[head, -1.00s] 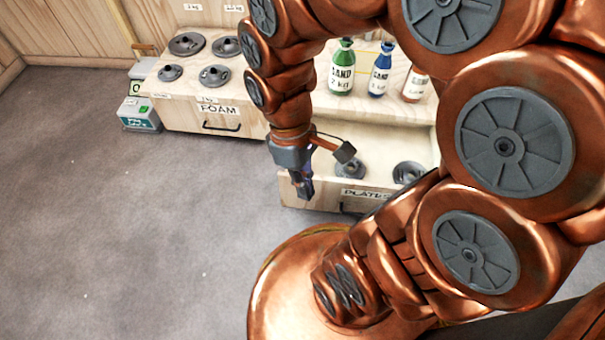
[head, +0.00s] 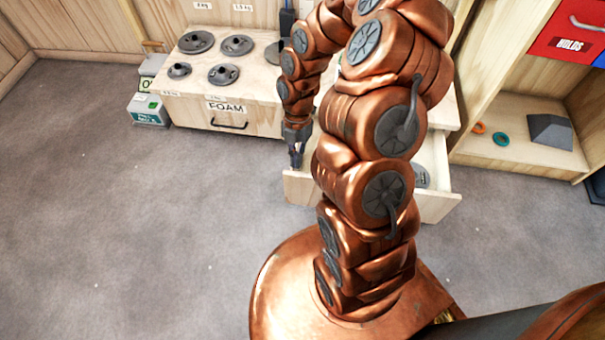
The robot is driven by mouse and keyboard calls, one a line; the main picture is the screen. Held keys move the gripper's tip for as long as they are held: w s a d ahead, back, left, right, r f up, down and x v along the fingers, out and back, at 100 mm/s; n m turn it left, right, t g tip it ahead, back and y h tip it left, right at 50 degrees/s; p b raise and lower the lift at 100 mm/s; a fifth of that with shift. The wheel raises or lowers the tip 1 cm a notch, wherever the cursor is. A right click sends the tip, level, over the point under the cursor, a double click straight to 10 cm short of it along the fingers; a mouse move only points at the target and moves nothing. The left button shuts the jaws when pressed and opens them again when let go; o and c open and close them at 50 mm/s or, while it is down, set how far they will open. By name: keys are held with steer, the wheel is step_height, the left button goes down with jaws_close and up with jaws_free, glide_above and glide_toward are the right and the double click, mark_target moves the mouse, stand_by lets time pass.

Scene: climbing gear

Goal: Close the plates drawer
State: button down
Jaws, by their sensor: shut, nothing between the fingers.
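The plates drawer (head: 438,205) is a pale wooden drawer and stands pulled out from the bench. My arm covers its middle, and its label and handle are hidden now. One grey plate (head: 421,176) shows inside it at the right. My gripper (head: 296,162) is shut and empty, pointing down at the left end of the drawer's front. I cannot tell whether it touches the drawer.
The shut foam drawer (head: 228,119) is to the left, with several grey plates (head: 236,46) on the bench top above. Green-and-white boxes (head: 149,110) stand on the floor at left. An open shelf (head: 510,150) with a red bin (head: 570,40) is at right. The left floor is clear.

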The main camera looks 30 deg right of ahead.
step_height(320, 180, down, 14)
steer(key=s+r+n+b, duration=0.1)
steer(key=s+n+b, duration=0.1)
steer(key=n, duration=0.1)
steer(key=shift+w+d+f+b, duration=0.15)
steer(key=shift+w+d+b, duration=0.25)
steer(key=shift+w+d, duration=0.3)
steer(key=shift+w+d+f+b, duration=0.1)
steer(key=shift+w+d+b, duration=0.3)
steer(key=shift+w+d, duration=0.3)
steer(key=shift+a, duration=0.1)
